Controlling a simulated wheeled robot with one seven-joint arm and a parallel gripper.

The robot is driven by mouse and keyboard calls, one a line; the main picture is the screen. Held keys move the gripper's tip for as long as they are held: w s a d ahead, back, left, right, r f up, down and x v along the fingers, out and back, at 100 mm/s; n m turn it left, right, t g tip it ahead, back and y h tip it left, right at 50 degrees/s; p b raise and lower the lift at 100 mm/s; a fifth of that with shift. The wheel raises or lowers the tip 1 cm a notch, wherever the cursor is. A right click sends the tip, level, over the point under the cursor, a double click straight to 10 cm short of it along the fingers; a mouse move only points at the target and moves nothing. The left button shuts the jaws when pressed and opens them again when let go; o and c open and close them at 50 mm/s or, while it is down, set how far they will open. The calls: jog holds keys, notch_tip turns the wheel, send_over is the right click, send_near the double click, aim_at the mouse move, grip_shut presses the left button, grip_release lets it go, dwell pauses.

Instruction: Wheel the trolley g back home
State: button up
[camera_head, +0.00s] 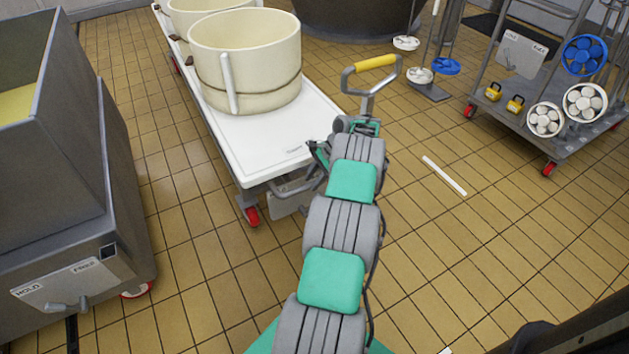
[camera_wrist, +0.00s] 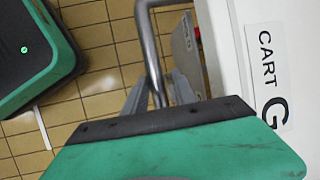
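Trolley g is the white cart (camera_head: 275,142) left of centre in the head view, carrying cream tubs (camera_head: 245,60). Its label "CART G" (camera_wrist: 270,75) shows in the wrist view. In the wrist view the handle's bar (camera_wrist: 152,50) runs between the two grey fingers of my gripper (camera_wrist: 160,88). Whether both fingers press on the bar is unclear.
A grey machine (camera_head: 70,200) stands at the left, with a narrow floor strip before the trolley. A flat cart (camera_head: 520,95) with wheels and yellow weights is at the upper right. A white strip (camera_head: 445,175) lies on open tiled floor.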

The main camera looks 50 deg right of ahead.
jog(key=o, duration=0.3)
jog(key=p+v, duration=0.2)
jog(key=v, duration=0.5)
jog(key=shift+r, duration=0.3)
jog(key=shift+s+d, duration=0.15)
